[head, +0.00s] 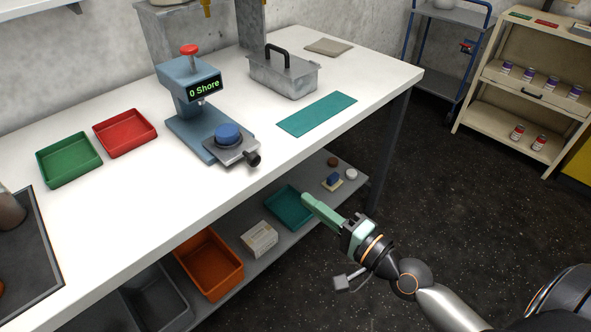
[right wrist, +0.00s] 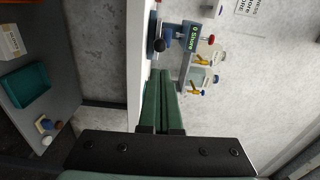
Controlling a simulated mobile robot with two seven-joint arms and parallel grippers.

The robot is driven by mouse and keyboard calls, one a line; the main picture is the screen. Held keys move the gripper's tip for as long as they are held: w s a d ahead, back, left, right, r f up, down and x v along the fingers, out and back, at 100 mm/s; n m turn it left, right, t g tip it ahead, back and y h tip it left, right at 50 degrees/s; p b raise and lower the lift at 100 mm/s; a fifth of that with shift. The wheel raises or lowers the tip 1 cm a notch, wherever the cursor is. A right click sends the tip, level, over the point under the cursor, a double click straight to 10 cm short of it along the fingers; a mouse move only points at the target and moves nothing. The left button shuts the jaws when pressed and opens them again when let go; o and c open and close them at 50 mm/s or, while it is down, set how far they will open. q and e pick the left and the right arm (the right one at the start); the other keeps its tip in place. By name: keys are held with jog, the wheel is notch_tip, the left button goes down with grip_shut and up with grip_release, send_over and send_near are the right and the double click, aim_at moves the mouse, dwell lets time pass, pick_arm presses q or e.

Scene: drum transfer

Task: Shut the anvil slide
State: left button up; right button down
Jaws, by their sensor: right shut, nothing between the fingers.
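The blue-grey hardness tester (head: 190,85) stands on the white bench, with a red knob on top and a display reading "0 Shore". Its anvil slide (head: 236,152) is a grey plate sticking out at the front of the base, with a blue puck (head: 228,134) on it and a black knob (head: 253,159) at its front end. My right gripper (head: 307,201) is shut and empty, in front of the bench edge, apart from the knob. In the right wrist view its fingers (right wrist: 161,78) lie together, with the tester (right wrist: 188,38) beyond. My left gripper is out of view.
A green tray (head: 69,171) and red tray (head: 126,142) lie left of the tester. A lidded metal box (head: 284,76) and teal mat (head: 317,114) lie right. The lower shelf holds an orange bin (head: 208,284) and teal tray (head: 289,218).

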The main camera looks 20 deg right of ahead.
jog(key=p, duration=0.2)
send_near(246, 152)
jog(key=shift+f+x, duration=0.2)
jog(key=shift+x, duration=0.75)
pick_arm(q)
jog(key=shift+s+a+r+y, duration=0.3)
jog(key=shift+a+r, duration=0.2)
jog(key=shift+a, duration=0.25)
pick_arm(e)
jog(key=shift+w+a, duration=0.2)
jog(key=shift+w, duration=0.45)
jog(key=shift+w+a, duration=0.1)
jog(key=shift+w, duration=0.2)
jog(key=x, duration=0.6)
jog(key=shift+w+a+f, duration=0.1)
jog(key=shift+w, duration=0.15)
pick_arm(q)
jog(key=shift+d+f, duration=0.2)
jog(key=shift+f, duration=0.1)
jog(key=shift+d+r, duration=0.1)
pick_arm(e)
jog(key=shift+s, duration=0.15)
